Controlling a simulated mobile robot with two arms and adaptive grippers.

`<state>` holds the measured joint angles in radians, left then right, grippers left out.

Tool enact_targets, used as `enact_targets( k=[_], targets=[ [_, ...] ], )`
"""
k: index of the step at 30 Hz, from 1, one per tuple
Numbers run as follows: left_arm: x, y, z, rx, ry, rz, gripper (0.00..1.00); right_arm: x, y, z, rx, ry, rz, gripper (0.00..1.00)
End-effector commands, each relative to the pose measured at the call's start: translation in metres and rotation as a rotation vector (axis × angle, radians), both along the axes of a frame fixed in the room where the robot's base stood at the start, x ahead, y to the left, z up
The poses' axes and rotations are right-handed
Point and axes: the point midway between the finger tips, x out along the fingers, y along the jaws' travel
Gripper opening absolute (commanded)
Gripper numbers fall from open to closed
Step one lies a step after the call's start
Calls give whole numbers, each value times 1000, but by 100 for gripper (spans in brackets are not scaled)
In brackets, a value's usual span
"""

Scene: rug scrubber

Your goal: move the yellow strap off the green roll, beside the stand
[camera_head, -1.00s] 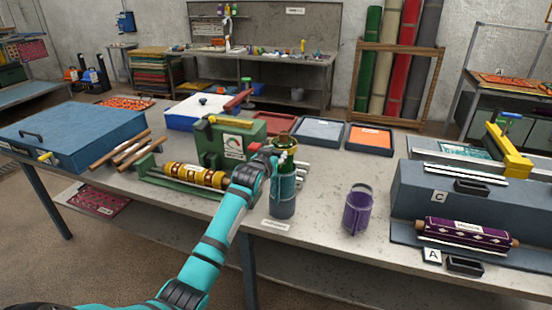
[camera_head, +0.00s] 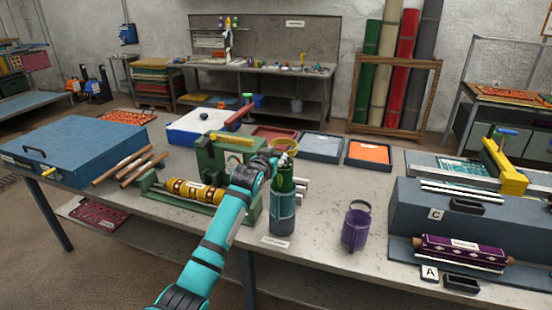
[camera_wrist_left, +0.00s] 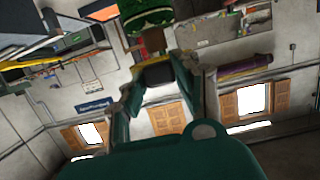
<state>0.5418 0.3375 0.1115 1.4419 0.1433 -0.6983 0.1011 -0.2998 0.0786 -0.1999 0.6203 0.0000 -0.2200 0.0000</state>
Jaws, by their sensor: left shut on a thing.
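A green roll (camera_head: 285,180) stands upright in a teal-grey stand (camera_head: 282,216) near the front middle of the table. The yellow strap (camera_head: 288,143) shows as a ring at the top of the roll and appears to be above its top end. My left gripper (camera_head: 275,156) is shut on the strap from the left side. In the left wrist view, the patterned green roll end (camera_wrist_left: 147,19) is at the top, and a bit of yellow strap (camera_wrist_left: 156,72) shows at the fingers (camera_wrist_left: 160,80). Whether the ring is fully clear of the roll is hard to tell. My right gripper is out of view.
A green machine (camera_head: 217,160) with a yellow roller (camera_head: 195,190) stands left of the stand. A purple holder (camera_head: 356,228) stands to its right. A white label (camera_head: 275,242) lies in front. Bare tabletop (camera_head: 318,225) lies between the stand and the purple holder.

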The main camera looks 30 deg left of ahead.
Motion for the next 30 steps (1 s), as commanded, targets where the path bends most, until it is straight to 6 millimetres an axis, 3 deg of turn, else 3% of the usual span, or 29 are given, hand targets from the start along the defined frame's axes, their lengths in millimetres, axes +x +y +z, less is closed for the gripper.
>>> enact_targets(
  k=[12, 30],
  targets=[
    [0, 0, 27, 0, -1, 0, 0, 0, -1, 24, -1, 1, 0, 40],
    [0, 0, 30, 0, 0, 0, 0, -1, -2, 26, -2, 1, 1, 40]
  ],
)
